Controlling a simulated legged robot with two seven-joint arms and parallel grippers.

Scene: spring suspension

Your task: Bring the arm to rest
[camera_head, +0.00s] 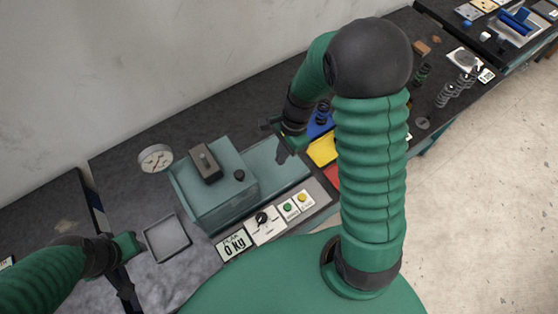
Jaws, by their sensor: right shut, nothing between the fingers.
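My right arm rises in the middle of the head view, bends at a black joint and reaches back to the left. Its gripper (284,146) is shut and empty, above the right part of the grey-green machine (222,200). My left arm comes in from the lower left. Its gripper (131,270) is beside the small square tray (167,238), over the dark table, and its finger opening cannot be made out.
Blue, yellow (322,150) and red bins are partly hidden by my right arm. Several springs (447,94) stand farther right.

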